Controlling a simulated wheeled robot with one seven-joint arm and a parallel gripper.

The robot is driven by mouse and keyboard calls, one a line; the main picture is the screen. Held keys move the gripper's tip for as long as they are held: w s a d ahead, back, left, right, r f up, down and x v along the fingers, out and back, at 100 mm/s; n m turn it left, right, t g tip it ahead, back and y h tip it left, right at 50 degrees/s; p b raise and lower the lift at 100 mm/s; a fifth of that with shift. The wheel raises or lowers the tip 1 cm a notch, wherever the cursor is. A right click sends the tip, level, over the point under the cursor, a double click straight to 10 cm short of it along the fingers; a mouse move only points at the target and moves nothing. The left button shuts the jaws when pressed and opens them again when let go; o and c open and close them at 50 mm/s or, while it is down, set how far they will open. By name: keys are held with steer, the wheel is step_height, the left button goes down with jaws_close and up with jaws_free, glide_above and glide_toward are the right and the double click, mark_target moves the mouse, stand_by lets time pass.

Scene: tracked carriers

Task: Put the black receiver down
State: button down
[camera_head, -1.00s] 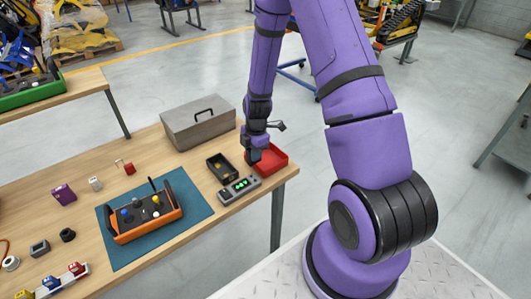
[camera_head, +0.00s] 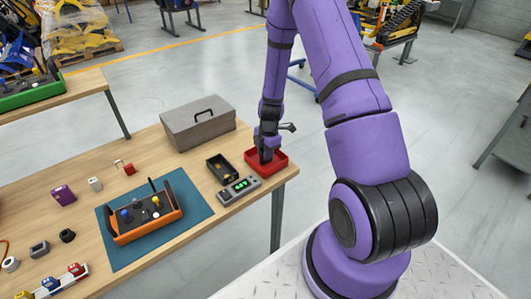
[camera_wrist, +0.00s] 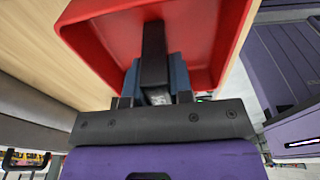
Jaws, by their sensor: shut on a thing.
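My gripper (camera_head: 266,155) points down into the red tray (camera_head: 283,165) at the right end of the workbench. In the wrist view my gripper (camera_wrist: 156,82) is shut on the black receiver (camera_wrist: 154,45), a dark narrow block between the two blue-grey fingers. The block reaches over the inside of the red tray (camera_wrist: 95,53). I cannot tell whether it touches the tray's floor. In the head view the receiver is mostly hidden by my gripper.
Left of the tray are a small black bin (camera_head: 221,168) and a grey device with a green display (camera_head: 239,189). A grey toolbox (camera_head: 198,122) stands behind. An orange controller (camera_head: 146,219) lies on a blue mat (camera_head: 118,255). The bench's right edge is close to the tray.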

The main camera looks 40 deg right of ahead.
steer(key=shift+f, duration=0.1)
steer(key=c, duration=1)
jaws_free()
step_height(320, 180, up, 12)
steer(key=d, duration=0.1)
steer(key=s+a+r+m+t, duration=0.1)
steer(key=s+a+r+m, duration=0.2)
steer(key=r, duration=0.5)
steer(key=s+a+r+m+t+h, duration=0.1)
steer(key=s+a+r+m, duration=0.15)
steer(key=r, duration=0.55)
steer(key=s+a+r+m, duration=0.2)
steer(key=a+r+m, duration=0.1)
steer(key=r, duration=0.5)
steer(key=shift+s+a+r+m+t, duration=0.75)
steer(key=shift+s+r+m, duration=0.95)
steer(key=shift+s, duration=1.45)
steer(key=shift+s+a+r+m+t, duration=0.3)
steer(key=shift+s+a+r+m, duration=1.05)
steer(key=shift+s, duration=1.85)
steer(key=shift+s+a+r+m+t, duration=0.6)
steer(key=shift+s+r+m, duration=1.4)
steer(key=shift+s, duration=1.15)
